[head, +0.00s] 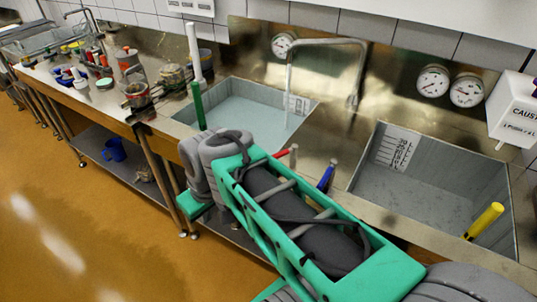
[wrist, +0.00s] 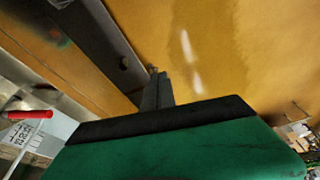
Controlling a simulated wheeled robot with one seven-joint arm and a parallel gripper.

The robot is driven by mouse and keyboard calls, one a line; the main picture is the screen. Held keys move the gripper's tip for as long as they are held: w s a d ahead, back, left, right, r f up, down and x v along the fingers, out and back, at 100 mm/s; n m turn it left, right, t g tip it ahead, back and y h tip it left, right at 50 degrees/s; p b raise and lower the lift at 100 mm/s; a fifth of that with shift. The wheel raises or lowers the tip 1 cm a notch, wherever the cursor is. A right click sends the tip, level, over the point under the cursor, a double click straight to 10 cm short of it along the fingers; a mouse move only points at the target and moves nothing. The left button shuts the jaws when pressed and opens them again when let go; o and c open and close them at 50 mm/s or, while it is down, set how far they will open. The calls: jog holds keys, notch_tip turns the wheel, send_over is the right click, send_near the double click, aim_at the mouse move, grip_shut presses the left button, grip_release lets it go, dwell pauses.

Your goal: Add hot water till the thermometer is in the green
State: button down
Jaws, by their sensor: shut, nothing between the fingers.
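The left sink (head: 262,118) holds pale blue water, with a scale label (head: 297,104) on its wall. The curved tap (head: 325,42) reaches over it, and a thin pale stream seems to fall from its spout. A round dial (head: 284,45) is on the wall behind this sink; its needle and colours are too small to read. A red lever (head: 281,153) and a blue lever (head: 326,177) stand at the counter's front; the red one also shows in the wrist view (wrist: 30,114). My gripper (wrist: 157,90) is shut and empty over the floor, apart from the levers; my arm hides it in the head view.
The right sink (head: 425,195) looks empty, with a yellow-handled rod (head: 485,221). Two more dials (head: 432,81) hang behind it. A green rod (head: 198,107) stands at the left sink's edge. Moulds and pots (head: 135,93) crowd the left counter. The orange floor (head: 80,210) is clear.

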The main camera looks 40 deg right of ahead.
jog(key=w+d+r+n+y+p, duration=0.1)
jog(key=w+d+r+n, duration=0.2)
jog(key=d, duration=0.4)
jog(key=w+d+r+n+y+p, duration=0.1)
jog(key=w+d+r+n, duration=0.15)
jog(key=d, duration=0.45)
jog(key=n+t+y+p, duration=0.1)
jog(key=n+t, duration=0.2)
jog(key=n, duration=0.6)
send_near(284, 155)
jog(key=s+a+r, duration=0.3)
jog(key=s, duration=0.3)
jog(key=shift+m, duration=0.25)
jog(key=b+x, duration=0.1)
jog(key=x, duration=0.7)
jog(key=shift+w, duration=0.25)
jog(key=w, duration=0.1)
jog(key=w+f+p, duration=0.1)
jog(key=w, duration=0.1)
jog(key=shift+w+d+f, duration=0.15)
jog(key=shift+w+f, duration=0.1)
jog(key=shift+w, duration=0.05)
jog(key=shift+w+f, duration=0.15)
jog(key=shift+w, duration=0.25)
jog(key=shift+d, duration=0.15)
